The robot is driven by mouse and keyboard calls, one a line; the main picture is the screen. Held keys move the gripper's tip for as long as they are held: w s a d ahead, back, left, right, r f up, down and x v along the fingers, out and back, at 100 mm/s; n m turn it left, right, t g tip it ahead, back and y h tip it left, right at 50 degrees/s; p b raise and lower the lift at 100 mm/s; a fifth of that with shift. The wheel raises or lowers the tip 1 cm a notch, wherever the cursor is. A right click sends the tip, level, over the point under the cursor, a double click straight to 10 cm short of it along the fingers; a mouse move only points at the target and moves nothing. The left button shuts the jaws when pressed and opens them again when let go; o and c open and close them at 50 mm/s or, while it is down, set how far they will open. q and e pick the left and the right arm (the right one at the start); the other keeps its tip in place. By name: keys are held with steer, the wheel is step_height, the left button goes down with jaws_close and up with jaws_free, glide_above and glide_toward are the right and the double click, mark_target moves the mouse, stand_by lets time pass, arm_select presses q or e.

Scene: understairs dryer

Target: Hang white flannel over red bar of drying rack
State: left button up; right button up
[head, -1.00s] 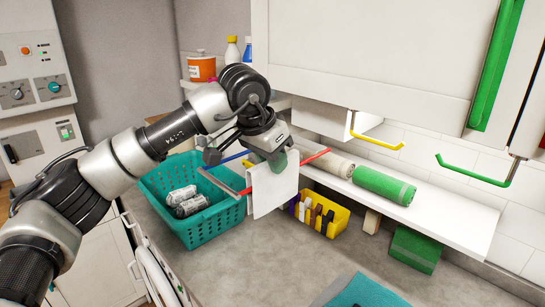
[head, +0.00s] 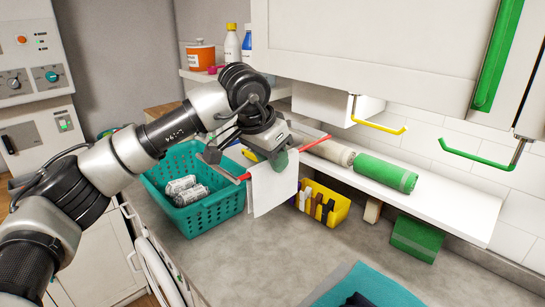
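The white flannel (head: 272,190) hangs down below my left gripper, its top at the red bar (head: 313,142) of the drying rack. The bar shows on both sides of the cloth and seems to pass under its upper edge. My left gripper (head: 274,157) is right at the top of the flannel, with a green-tipped finger against or just in front of the cloth. The other finger is hidden, so I cannot tell whether it grips the flannel. My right gripper is out of view.
A yellow bin (head: 337,211) with bottles, a green roll (head: 385,173) on the white shelf (head: 455,210), and a green box (head: 415,239) are to the right. Green (head: 475,159) and yellow (head: 380,126) hooks hang above. The front counter is partly clear.

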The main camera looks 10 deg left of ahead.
arm_select(q)
steer(key=o, duration=0.4)
steer(key=shift+c, duration=0.2)
